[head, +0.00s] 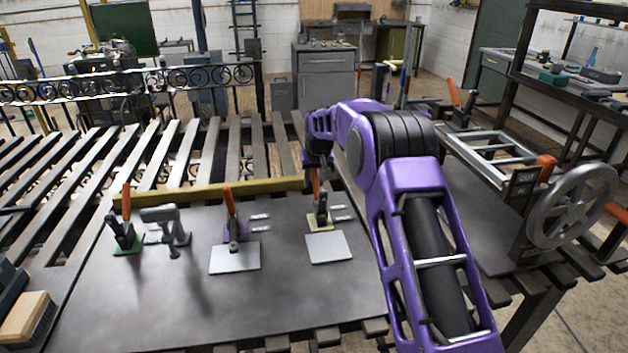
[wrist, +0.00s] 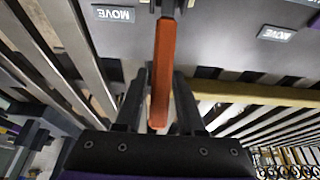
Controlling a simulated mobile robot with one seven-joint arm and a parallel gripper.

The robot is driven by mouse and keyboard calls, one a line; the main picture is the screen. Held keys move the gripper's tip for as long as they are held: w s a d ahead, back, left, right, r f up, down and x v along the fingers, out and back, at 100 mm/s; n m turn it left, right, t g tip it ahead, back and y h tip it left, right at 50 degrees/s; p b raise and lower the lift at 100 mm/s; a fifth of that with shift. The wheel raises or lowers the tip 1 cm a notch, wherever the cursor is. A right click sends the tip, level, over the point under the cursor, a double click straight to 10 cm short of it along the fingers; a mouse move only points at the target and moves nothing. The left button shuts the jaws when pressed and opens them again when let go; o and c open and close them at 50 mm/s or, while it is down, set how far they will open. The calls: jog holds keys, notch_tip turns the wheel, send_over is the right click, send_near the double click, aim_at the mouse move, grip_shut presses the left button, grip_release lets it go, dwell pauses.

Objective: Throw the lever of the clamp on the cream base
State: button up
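The clamp on the cream base (head: 312,221) stands at the right of the dark table plate, a pale square plate (head: 329,247) in front of it. Its orange lever (head: 316,184) points up beneath my gripper (head: 316,160). In the wrist view, the orange lever (wrist: 162,70) runs between the two fingers of my gripper (wrist: 161,80). The fingers are apart, with narrow gaps visible beside the lever. Whether either finger touches it is unclear. The clamp's body is mostly out of the wrist view.
A clamp on a green base (head: 127,250), a grey clamp-like tool (head: 165,228) and another orange-levered clamp (head: 232,222) stand to the left. A yellow bar (head: 210,193) lies behind. A handwheel (head: 572,206) is at right. The plate's front is clear.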

grip_shut()
dwell(1.1)
